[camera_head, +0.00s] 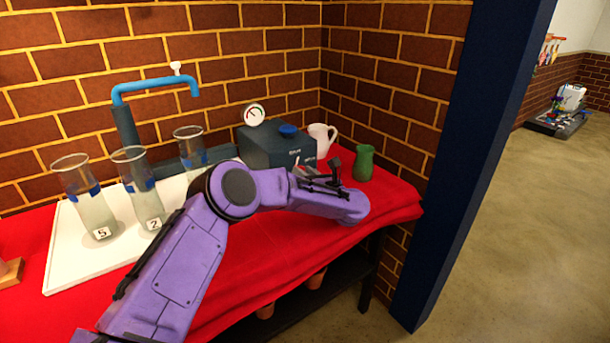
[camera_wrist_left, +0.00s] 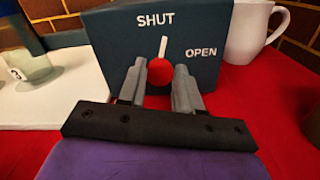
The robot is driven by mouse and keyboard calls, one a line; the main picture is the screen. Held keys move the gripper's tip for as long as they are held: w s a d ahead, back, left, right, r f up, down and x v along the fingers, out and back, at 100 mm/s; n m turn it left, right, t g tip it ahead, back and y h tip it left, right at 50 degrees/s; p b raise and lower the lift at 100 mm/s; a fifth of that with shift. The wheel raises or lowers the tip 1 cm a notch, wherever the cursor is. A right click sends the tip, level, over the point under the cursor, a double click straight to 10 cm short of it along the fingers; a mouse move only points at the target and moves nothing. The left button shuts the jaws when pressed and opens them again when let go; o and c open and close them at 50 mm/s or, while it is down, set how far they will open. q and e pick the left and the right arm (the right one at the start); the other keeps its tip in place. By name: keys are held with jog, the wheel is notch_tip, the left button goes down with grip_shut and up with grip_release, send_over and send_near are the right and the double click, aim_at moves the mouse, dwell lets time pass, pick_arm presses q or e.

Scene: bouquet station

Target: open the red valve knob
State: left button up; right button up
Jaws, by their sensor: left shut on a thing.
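The red valve knob (camera_wrist_left: 160,72) sits on the front of a dark valve box (camera_wrist_left: 110,40), which also shows in the head view (camera_head: 262,150). Its white pointer stands nearly upright, leaning slightly right, with its tip just below the word SHUT. The word OPEN is lower, to the right. My left gripper (camera_wrist_left: 163,88) is shut on the knob, one grey finger on each side. In the head view my left gripper (camera_head: 318,172) is in front of the box's right end, and the knob cannot be made out. My right gripper is not in view.
A white pitcher (camera_head: 319,137) and a green jug (camera_head: 364,162) stand right of the box. Several glass cylinders (camera_head: 140,190) stand on a white tray (camera_head: 66,262) at left, below a blue pipe (camera_head: 155,86). A gauge (camera_head: 254,115) rises behind the box. The red cloth's right front is clear.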

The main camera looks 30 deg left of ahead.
pick_arm(q)
jog(key=m, duration=0.3)
jog(key=shift+d+m, duration=0.1)
jog(key=shift+m, duration=0.3)
jog(key=m, duration=0.3)
jog(key=shift+w+m+p, duration=0.1)
jog(key=shift+m+p, duration=0.2)
jog(key=shift+p, duration=0.05)
jog(key=m+p, duration=0.1)
jog(key=m, duration=0.3)
jog(key=shift+f+m+p, duration=0.15)
jog(key=shift+m+p, duration=0.3)
jog(key=shift+m, duration=1.25)
jog(key=o, duration=1)
jog(key=shift+o, duration=0.2)
jog(key=shift+d, duration=0.15)
